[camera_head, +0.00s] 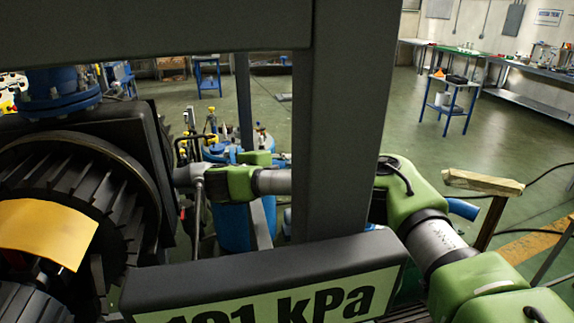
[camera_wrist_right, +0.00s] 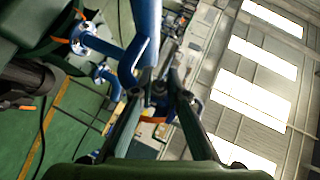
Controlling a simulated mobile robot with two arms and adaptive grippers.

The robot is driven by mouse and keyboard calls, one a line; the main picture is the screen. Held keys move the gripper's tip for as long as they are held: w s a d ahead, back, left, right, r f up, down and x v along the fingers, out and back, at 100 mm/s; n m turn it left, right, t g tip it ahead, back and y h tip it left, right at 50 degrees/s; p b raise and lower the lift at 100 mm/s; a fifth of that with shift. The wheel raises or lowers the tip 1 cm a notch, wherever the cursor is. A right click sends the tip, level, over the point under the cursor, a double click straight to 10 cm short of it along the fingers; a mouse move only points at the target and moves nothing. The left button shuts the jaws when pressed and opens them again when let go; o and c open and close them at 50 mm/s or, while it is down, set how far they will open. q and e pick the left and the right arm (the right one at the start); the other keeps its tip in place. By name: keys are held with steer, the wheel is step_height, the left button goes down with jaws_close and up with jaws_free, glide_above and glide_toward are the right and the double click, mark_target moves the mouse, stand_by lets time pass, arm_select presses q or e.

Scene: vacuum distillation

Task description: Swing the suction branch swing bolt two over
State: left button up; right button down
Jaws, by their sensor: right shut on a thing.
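My right gripper (camera_wrist_right: 160,90) shows in the right wrist view, its two dark fingers closing in toward each other at the centre. A small dark rounded piece (camera_wrist_right: 158,88), which looks like the swing bolt, sits between the fingertips. The gripper is shut on it. Blue pipework (camera_wrist_right: 147,40), which may be the suction branch, rises just behind and above the fingertips. In the head view my right arm passes behind a dark grey post, and I cannot make out its fingers or the bolt there. My left gripper is in neither view.
A dark grey post (camera_head: 345,130) and a pressure display reading 101 kPa (camera_head: 270,290) block part of the head view. A finned dark machine (camera_head: 75,190) stands at left. A blue vessel (camera_head: 232,225) stands behind my arm. Open green floor (camera_head: 410,150) lies beyond.

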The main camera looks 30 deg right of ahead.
steer(key=shift+r, duration=0.1)
steer(key=r+m+y+b, duration=0.1)
steer(key=b, duration=0.2)
steer(key=r+m+y+b, duration=0.1)
steer(key=y+b, duration=0.1)
steer(key=b, duration=0.1)
steer(key=shift+d, duration=0.25)
steer(key=shift+s+d+r+m+y+b, duration=0.15)
steer(key=shift+r+m+y+b, duration=0.15)
steer(key=shift+y+b, duration=0.3)
steer(key=shift+w+d+r+m+y+b, duration=0.1)
steer(key=shift+d+r+m+y+b, duration=0.1)
steer(key=shift+r+y+b, duration=0.25)
steer(key=shift+s, duration=0.1)
steer(key=c, duration=2.2)
jaws_free()
steer(key=shift+a, duration=0.1)
